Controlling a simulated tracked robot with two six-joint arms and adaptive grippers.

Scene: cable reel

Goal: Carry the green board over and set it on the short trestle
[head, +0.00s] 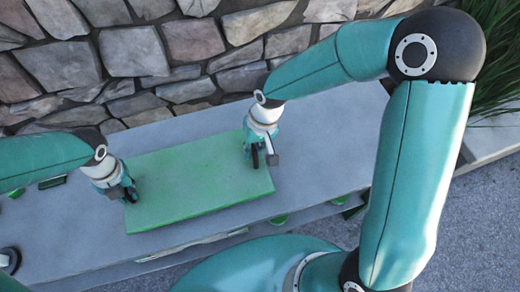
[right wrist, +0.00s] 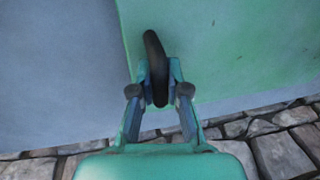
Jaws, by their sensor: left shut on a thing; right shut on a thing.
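The green board (head: 195,185) is a flat rectangular panel over the grey slab in the head view, lying roughly level. My left gripper (head: 131,193) is shut on its left end. My right gripper (head: 260,160) is shut on its right end. I cannot make out the short trestle for certain.
The long grey slab (head: 330,125) runs under the board, with bare room to the right. Small green parts (head: 280,219) show below its near edge. A stone wall (head: 135,50) stands close behind. Grass (head: 497,60) grows at the upper right, and grey gravel (head: 480,240) lies at the lower right.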

